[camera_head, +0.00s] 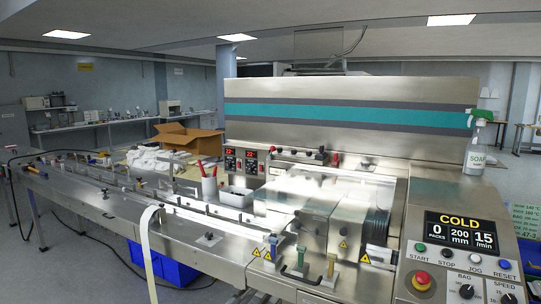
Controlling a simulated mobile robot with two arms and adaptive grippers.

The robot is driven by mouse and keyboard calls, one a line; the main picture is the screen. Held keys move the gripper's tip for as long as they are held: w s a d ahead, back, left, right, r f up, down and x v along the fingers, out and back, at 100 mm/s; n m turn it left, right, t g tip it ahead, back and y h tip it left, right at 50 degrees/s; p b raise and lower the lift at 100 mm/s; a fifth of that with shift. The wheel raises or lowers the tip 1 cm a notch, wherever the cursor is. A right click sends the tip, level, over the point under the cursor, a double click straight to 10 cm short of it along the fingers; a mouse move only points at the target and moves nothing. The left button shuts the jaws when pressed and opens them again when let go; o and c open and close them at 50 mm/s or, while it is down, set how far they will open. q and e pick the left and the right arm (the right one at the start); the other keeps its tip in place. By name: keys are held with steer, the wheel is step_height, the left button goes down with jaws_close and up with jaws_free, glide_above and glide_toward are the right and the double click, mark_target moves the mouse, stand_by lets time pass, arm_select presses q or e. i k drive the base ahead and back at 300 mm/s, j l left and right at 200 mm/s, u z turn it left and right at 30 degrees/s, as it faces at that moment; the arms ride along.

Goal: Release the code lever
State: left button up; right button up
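Several small levers stand in a row on the front ledge of the steel flow wrapper (330,90). One is a blue lever (273,246), one is a green lever (301,257), and one is an olive-yellow lever (331,265). A dark curved handle (292,272) sits just in front of them. No readable label tells which one is the code lever. The levers look roughly upright. Neither of my grippers is in view, and nothing touches the levers.
A control panel (455,255) with a display reading COLD, buttons and a red emergency stop (421,280) is at the right. A soap spray bottle (476,145) stands behind it. A pale strip (150,255) hangs at the front left. A cardboard box (185,140) is behind the conveyor.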

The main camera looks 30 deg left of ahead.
mark_target(272, 148)
steer(key=i+j+z, duration=0.1)
steer(key=j, duration=0.3)
steer(key=i+j, duration=0.25)
steer(key=i+j+z, duration=0.15)
steer(key=j, duration=0.35)
steer(key=i+j, duration=0.15)
steer(key=j, duration=0.25)
steer(key=i+j+z, duration=0.15)
steer(key=j, duration=0.25)
steer(key=i+j, duration=0.15)
steer(key=j, duration=0.3)
steer(key=z, duration=0.05)
